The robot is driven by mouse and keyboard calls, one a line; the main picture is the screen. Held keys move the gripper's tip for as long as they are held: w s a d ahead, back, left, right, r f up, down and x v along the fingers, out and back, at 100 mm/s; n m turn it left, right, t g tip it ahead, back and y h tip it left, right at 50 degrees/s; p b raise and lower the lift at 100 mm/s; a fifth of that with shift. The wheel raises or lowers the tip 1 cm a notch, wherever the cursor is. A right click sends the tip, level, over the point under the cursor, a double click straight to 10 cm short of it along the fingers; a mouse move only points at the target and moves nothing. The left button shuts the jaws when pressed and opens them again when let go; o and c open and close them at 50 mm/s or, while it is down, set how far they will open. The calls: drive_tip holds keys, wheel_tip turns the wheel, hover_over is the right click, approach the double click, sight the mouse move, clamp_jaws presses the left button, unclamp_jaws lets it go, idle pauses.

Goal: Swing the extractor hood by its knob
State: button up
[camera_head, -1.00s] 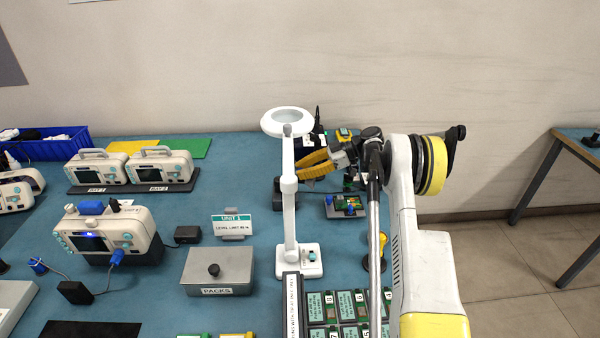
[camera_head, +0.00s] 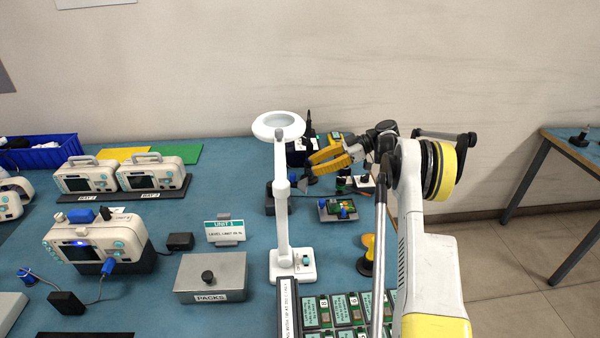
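My gripper (camera_head: 313,164) reaches left over the back of the bench, behind the white magnifier lamp. Its two yellow fingers are spread, with a dark gap between them, and nothing shows in their grip. A small dark grey flared piece (camera_head: 308,180), which looks like the extractor hood, is just below and left of the fingertips. It is too small to tell whether the fingers touch it. Its knob cannot be made out. A dark block (camera_head: 270,204) beside it, partly behind the lamp post, may be its base.
The white magnifier lamp (camera_head: 282,215) stands close in front and left of my gripper. A green circuit board on a holder (camera_head: 338,210) lies below it. A dark device (camera_head: 300,150) stands behind. The grey PACKS box (camera_head: 211,276) and white monitors (camera_head: 98,240) are left.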

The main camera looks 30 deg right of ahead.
drive_tip(key=v, duration=0.3)
drive_tip(key=shift+s+d+r, duration=0.1)
drive_tip(key=shift+d+r, duration=0.05)
drive_tip(key=shift+d, duration=0.2)
